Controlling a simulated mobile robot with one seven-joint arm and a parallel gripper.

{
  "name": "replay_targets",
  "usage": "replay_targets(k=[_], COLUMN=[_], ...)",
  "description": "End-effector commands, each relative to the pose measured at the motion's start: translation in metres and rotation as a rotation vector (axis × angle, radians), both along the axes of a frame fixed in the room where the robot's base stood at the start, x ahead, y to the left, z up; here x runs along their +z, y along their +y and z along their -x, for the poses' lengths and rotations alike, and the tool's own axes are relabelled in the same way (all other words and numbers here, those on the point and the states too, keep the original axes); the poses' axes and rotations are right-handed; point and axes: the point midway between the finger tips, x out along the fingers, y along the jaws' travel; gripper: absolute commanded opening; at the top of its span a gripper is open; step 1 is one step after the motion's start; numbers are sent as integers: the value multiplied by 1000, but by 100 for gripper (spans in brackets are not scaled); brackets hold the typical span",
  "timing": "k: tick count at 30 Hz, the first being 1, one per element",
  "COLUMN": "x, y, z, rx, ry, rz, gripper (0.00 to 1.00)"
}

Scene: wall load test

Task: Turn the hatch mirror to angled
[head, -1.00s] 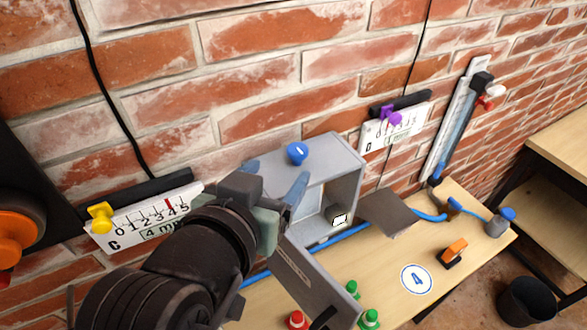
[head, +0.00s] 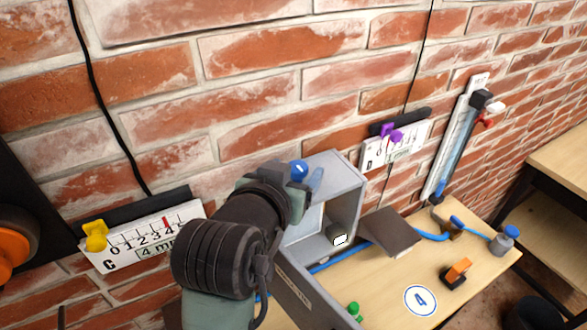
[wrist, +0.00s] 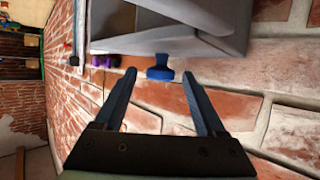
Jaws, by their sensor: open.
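The grey hatch box (head: 345,172) is on the brick wall, open at its front, with a labelled flap (head: 303,297) hanging down. A blue knob (head: 299,168) with a white mark stands on its top. A pale panel, perhaps the mirror, shows partly inside the box; its angle is unclear. My gripper (head: 306,177) is at the knob, and my arm covers the box's left side. In the wrist view my gripper (wrist: 158,76) is open, with the blue knob (wrist: 160,69) between and slightly beyond the fingertips. Contact is not visible.
A yellow-handled scale (head: 140,238) is left, a purple-handled scale (head: 395,147) right. A dark plate (head: 390,232), an orange-topped block (head: 457,272) and a blue-capped grey item (head: 504,240) are on or above the wooden table (head: 375,290). A blue tube runs along it.

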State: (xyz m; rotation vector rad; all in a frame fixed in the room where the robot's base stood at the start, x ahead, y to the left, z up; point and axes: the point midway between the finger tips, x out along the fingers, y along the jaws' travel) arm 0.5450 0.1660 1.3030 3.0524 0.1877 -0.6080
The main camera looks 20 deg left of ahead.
Motion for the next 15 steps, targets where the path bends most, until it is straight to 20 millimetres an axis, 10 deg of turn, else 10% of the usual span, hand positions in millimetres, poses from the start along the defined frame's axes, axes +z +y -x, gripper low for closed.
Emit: replay_targets(k=[15], x=[0], y=[0], z=[0], rx=[0], ry=[0], rz=[0], gripper=[0])
